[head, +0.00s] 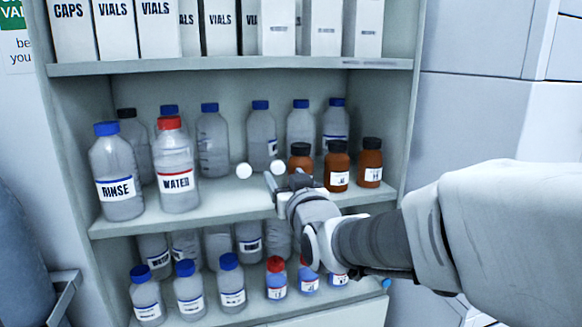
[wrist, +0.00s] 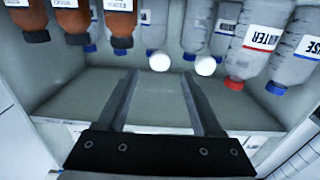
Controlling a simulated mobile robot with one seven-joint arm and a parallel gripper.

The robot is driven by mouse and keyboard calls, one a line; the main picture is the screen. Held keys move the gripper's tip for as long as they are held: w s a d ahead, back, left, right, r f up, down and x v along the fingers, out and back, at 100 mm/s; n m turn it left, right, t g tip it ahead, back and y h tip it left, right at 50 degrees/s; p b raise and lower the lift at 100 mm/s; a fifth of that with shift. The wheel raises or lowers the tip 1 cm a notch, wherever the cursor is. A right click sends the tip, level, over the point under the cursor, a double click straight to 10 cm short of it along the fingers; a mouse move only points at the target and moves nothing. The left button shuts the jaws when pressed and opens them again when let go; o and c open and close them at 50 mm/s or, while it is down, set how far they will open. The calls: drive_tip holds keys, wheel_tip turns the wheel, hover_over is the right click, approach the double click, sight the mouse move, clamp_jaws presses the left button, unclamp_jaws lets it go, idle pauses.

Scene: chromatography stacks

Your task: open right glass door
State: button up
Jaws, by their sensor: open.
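Two white round knobs sit side by side in front of the cabinet's middle shelf; the right knob (head: 277,166) and the left knob (head: 244,170) are close together. The glass of the doors is too clear to make out, but the adjacent knobs suggest both are closed. My gripper (head: 280,182) is open at the right knob, just below it in the head view. The wrist view is upside down: there the right knob (wrist: 160,62) appears between and just beyond my open fingertips (wrist: 160,74), and the left knob (wrist: 205,65) lies outside them. Contact cannot be seen.
The cabinet's middle shelf (head: 235,205) holds clear bottles, a red-capped WATER bottle (head: 177,170) and amber bottles (head: 338,168). White VIALS boxes (head: 160,30) stand above, more bottles below. My arm enters from the right, before grey units (head: 480,110).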

sight(278, 168)
drive_tip(key=shift+p+x, duration=0.35)
drive_tip(key=shift+x, duration=2.25)
clamp_jaws()
